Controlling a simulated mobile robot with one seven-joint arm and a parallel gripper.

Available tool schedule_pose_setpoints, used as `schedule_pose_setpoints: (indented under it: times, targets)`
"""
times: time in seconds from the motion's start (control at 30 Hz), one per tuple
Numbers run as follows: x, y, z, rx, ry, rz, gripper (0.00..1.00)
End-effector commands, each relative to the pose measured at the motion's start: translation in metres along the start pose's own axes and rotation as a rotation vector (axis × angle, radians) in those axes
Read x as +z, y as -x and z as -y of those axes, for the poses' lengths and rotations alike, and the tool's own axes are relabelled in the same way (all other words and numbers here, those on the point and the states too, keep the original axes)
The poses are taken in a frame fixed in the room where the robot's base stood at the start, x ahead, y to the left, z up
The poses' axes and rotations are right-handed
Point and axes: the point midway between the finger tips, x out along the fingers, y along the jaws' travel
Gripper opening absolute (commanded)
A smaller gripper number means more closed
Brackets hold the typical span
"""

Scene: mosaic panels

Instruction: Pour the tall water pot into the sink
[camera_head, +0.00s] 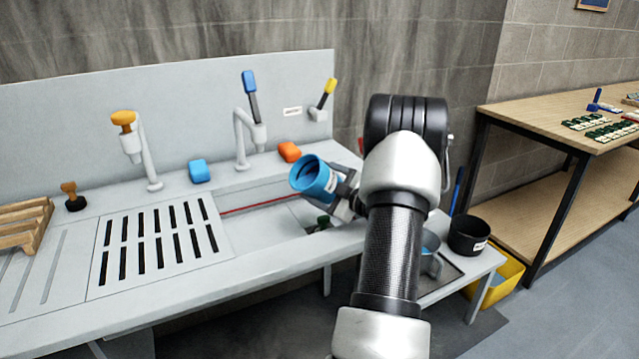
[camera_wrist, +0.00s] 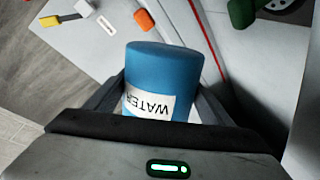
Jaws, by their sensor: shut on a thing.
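The tall water pot (camera_head: 315,177) is a blue cylinder with a dark open mouth. In the head view it is tilted, with its mouth toward the upper left, above the sink basin (camera_head: 265,213). My gripper (camera_head: 347,194) is shut on it from the right. In the wrist view the blue pot (camera_wrist: 165,72) fills the middle, with a white "WATER" label, between the two dark fingers (camera_wrist: 160,105). The pot's inside is mostly dark, and I cannot see whether it holds water. My arm hides the right part of the sink.
A slotted drainboard (camera_head: 160,240) lies left of the basin. Faucets (camera_head: 243,138) stand behind it, with a blue block (camera_head: 200,171) and an orange block (camera_head: 289,151). A black pot (camera_head: 468,235) and a yellow bin (camera_head: 508,275) are at the right.

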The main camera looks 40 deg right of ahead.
Motion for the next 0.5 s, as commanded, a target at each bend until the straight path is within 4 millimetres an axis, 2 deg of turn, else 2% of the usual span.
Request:
schedule_pose_setpoints:
  times: [0.5]
  targets:
    - [-0.009,0.0,-0.009,0.002,0.166,0.019,0.37]
